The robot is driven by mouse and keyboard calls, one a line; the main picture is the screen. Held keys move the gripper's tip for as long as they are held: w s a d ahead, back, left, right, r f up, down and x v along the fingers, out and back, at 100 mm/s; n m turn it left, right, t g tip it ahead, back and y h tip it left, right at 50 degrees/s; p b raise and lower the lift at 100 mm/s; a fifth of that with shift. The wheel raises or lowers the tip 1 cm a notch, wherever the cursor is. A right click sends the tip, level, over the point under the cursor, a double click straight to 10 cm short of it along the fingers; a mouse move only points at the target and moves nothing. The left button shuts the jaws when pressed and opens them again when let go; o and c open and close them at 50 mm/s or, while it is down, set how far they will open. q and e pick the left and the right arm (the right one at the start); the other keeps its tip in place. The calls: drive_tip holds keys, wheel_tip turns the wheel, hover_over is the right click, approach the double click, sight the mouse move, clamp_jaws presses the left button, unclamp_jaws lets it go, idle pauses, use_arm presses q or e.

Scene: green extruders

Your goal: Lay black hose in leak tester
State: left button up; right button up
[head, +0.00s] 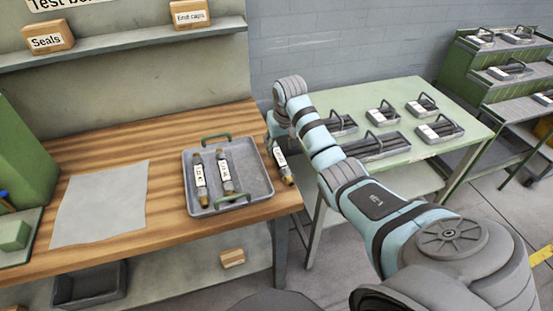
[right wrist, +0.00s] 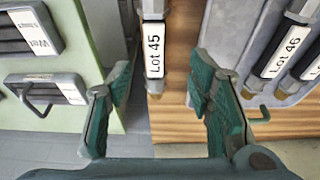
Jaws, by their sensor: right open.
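Two labelled dark hoses with brass ends, one hose (head: 200,180) on the left and one (head: 226,172) beside it, lie in a grey tray (head: 262,187) on the wooden bench. A third hose (head: 284,165), labelled Lot 45, is at the bench's right edge, outside the tray. It also shows in the right wrist view (right wrist: 155,40). My right gripper (right wrist: 162,85) is open, its fingers on either side of the Lot 45 hose with gaps visible. In the head view the arm partly hides that hose. I cannot clearly identify the leak tester. My left gripper is out of view.
A grey sheet (head: 100,203) lies on the bench left of the tray. A green box (head: 20,150) stands at the far left, with a green block (head: 14,235) near it. A pale green table (head: 455,103) with several small trays stands right, with a gap between it and the bench.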

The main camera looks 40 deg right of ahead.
sight(280, 157)
drive_tip(key=x, duration=0.2)
drive_tip(key=shift+s+f, duration=0.25)
drive_tip(key=shift+f, duration=0.15)
drive_tip(key=x, duration=0.1)
drive_tip(key=b+x, duration=0.1)
drive_tip(key=x, duration=0.1)
drive_tip(key=w+b+x, duration=0.1)
drive_tip(key=x, duration=0.1)
drive_tip(key=shift+d, duration=0.4)
drive_tip(key=shift+w+f+b, duration=0.1)
drive_tip(key=shift+f+b, duration=0.2)
drive_tip(key=shift+f, duration=0.05)
drive_tip(key=shift+r, duration=0.2)
drive_tip(key=shift+c, duration=1.2)
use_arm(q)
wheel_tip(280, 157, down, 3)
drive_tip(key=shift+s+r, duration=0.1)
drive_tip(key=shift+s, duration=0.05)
use_arm(e)
clamp_jaws()
